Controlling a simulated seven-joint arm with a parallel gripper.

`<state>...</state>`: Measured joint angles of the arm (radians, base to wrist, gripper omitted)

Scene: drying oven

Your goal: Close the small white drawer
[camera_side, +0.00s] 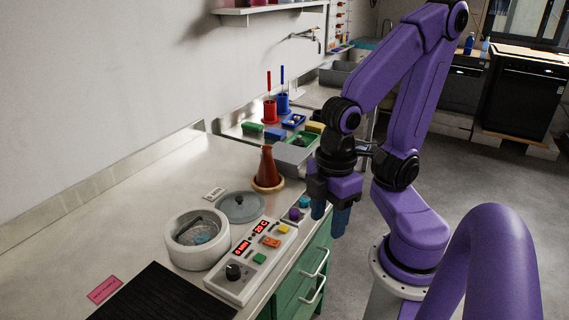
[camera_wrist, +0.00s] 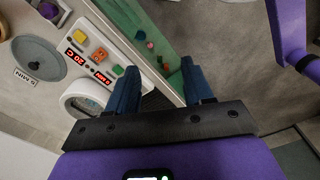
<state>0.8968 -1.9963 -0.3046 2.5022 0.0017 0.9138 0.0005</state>
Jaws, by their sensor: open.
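I cannot make out a small white drawer for certain in either view. A green cabinet (camera_side: 291,293) with white bar handles (camera_side: 316,264) stands under the counter in the side view. In the wrist view a green surface (camera_wrist: 137,22) runs along the counter edge, with small pink and red items (camera_wrist: 150,44) showing on or in it; I cannot tell whether this is an open drawer. My gripper (camera_side: 329,213) points down just beyond the counter edge, above the cabinet side. Its blue fingers are apart and empty, also in the wrist view (camera_wrist: 160,70).
A control panel (camera_side: 236,285) with buttons and red displays lies near the counter edge. Beside it are a white round vessel (camera_side: 181,254), a grey lid (camera_side: 241,206) and a brown flask (camera_side: 267,163). Open floor (camera_side: 385,120) lies right of the counter.

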